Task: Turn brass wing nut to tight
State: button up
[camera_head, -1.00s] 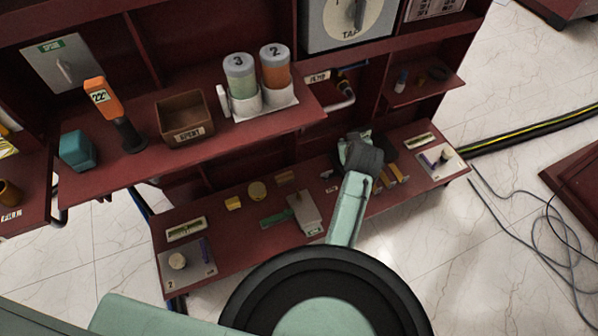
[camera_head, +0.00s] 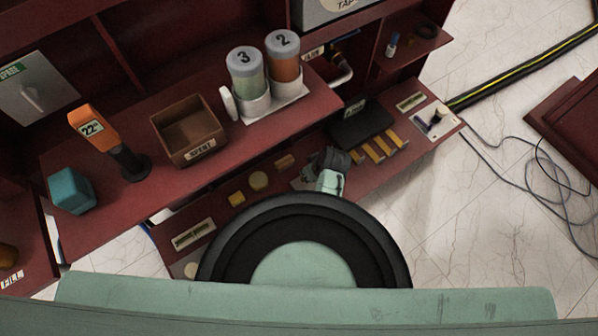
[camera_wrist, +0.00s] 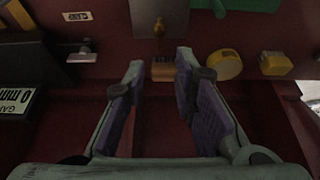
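A small brass-coloured piece (camera_wrist: 158,29), which looks like the wing nut, stands at the near edge of a beige box (camera_wrist: 150,10) at the top of the wrist view. It is dim, and I cannot tell its turn angle or tightness. My gripper (camera_wrist: 160,68) is open, its purple-padded fingers apart with the brass piece beyond the tips, near the middle of the gap. A small brown block (camera_wrist: 163,71) shows between the fingertips. In the head view my gripper (camera_head: 328,160) is low over the lower shelf, and my own arm hides the box and brass piece.
A yellow round item (camera_wrist: 223,65) and a yellow block (camera_wrist: 276,63) lie right of the fingers. A green handle (camera_wrist: 268,4) is at the top right. A dark panel (camera_wrist: 35,52) is at left. In the head view, a black tray (camera_head: 360,124) and yellow bars (camera_head: 378,149) lie to the right.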

jog(key=x, duration=1)
jog(key=shift+c, duration=0.4)
grip_shut()
